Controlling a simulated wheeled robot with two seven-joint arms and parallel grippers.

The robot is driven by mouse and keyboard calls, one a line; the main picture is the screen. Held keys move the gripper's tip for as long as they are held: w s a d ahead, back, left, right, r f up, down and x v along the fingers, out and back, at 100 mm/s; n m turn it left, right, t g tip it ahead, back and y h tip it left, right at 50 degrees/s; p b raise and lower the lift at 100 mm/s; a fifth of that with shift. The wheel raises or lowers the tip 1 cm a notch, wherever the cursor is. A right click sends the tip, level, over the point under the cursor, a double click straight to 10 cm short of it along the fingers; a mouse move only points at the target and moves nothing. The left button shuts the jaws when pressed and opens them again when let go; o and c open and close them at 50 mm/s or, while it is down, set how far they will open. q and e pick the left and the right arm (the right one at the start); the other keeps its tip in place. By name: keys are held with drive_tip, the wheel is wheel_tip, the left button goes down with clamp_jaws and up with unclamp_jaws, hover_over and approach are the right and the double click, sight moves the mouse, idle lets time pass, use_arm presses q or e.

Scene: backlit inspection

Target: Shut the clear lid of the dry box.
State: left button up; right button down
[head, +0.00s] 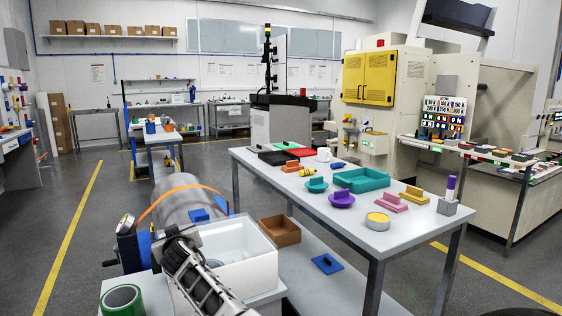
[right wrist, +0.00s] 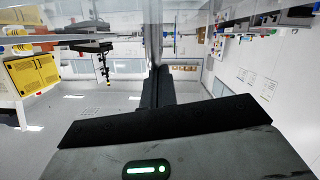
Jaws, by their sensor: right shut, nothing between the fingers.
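The dry box looks to be the white open-topped box (head: 262,270) at the lower middle of the head view. Its inside shows, with pale items in it, so its top is not covered. The clear lid is hard to make out; a see-through pane (right wrist: 182,30) shows by the fingertips in the right wrist view. My right gripper (head: 172,232) is at the left side of the box, its fingers together and empty. It also shows in the right wrist view (right wrist: 158,72). I cannot tell whether it touches the pane. My left gripper is out of view.
A grey rounded body with an orange band (head: 180,188) stands behind the box. A green tape roll (head: 122,300) lies at the front left. A brown tray (head: 280,231) and a blue plate (head: 327,263) lie right of the box. A table (head: 340,222) with several coloured parts stands beyond.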

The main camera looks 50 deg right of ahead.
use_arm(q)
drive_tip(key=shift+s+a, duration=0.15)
use_arm(e)
drive_tip(key=shift+a+f, duration=0.15)
drive_tip(key=shift+f, duration=0.2)
